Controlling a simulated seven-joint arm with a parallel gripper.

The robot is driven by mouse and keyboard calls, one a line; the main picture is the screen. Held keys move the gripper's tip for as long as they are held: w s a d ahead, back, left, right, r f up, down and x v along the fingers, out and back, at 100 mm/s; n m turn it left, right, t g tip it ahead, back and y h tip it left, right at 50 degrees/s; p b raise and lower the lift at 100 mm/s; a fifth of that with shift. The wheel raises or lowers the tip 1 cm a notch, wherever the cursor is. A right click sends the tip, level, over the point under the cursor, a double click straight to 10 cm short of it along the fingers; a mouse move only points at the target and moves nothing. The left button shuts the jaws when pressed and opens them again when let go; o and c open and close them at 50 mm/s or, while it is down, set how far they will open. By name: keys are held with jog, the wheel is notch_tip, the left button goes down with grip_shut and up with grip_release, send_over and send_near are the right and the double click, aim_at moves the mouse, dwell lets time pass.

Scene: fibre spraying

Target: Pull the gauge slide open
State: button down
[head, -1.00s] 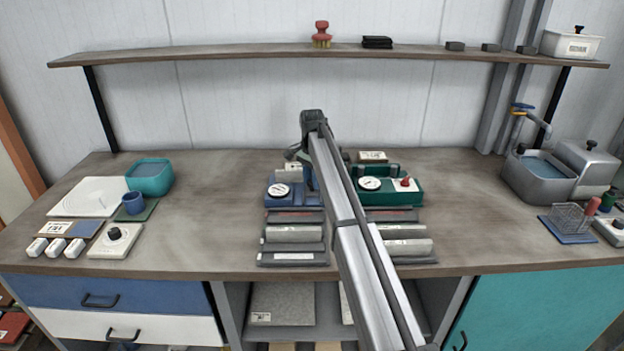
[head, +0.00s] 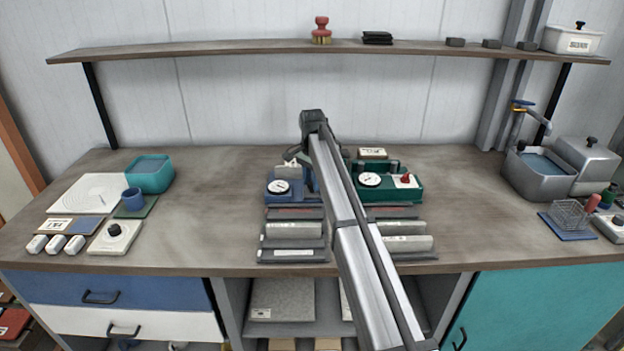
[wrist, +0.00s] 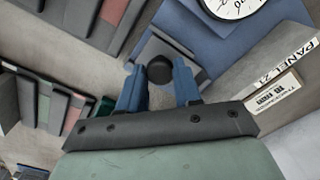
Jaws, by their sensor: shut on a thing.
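The blue gauge (head: 278,198) with a white round dial stands at the middle of the bench, left of my arm. In the wrist view its blue body (wrist: 225,50) and part of the dial show. A grey slide plate (wrist: 150,48) with a round black knob (wrist: 160,71) lies at the gauge's side. My gripper (wrist: 157,80) has its two blue fingers on either side of the knob, shut on it. In the head view my arm hides most of the gripper and the knob, so how far the slide is out cannot be told.
A green gauge (head: 395,190) with a red knob stands right of my arm. Racks of grey and red panels (head: 293,230) lie in front of both gauges.

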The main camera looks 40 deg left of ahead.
jog(key=c, duration=0.8)
grip_release()
jog(key=shift+s+d, duration=0.15)
jog(key=shift+d, duration=0.05)
notch_tip(320, 180, up, 14)
jog(key=shift+f, duration=0.1)
